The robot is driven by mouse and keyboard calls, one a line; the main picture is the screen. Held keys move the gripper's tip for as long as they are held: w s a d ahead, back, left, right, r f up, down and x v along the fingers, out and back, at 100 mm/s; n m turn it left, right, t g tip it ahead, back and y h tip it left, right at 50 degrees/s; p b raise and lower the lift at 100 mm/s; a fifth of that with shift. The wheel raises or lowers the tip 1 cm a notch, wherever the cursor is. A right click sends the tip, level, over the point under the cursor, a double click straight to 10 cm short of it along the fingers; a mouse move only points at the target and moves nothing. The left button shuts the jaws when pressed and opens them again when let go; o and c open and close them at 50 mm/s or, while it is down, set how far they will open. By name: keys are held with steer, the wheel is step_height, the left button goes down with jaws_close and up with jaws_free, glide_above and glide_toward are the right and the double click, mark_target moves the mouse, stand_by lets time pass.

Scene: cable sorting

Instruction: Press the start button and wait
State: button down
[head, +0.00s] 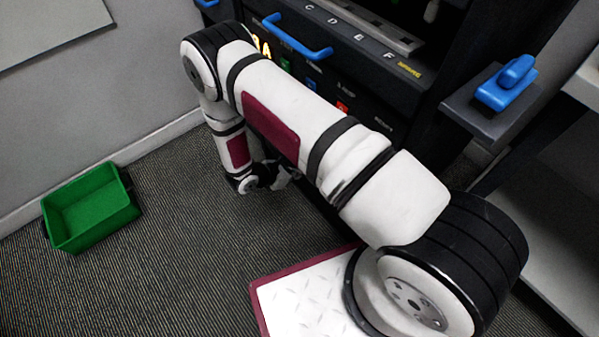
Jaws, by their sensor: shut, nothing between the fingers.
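A dark machine panel carries a row of small coloured squares: a green one (285,64), a blue one (312,84) and a red one (342,106). Small labels beside them are too small to read surely, so I cannot tell which is the start button; part of the panel is behind my arm. A lit yellow display (263,48) shows at the panel's left, partly covered. My arm bends down at its elbow, and its wrist is low in front of the machine.
A blue handle (297,40) runs above the panel, under a ledge lettered C to F. A blue object (506,84) sits on a dark side shelf (490,125) at right. An empty green bin (90,207) is on the carpet at left, with clear floor around it.

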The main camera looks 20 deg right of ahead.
steer(key=p+v, duration=0.3)
steer(key=v, duration=0.8)
steer(key=shift+a+f, duration=0.35)
steer(key=shift+f, duration=0.05)
steer(key=shift+s, duration=0.15)
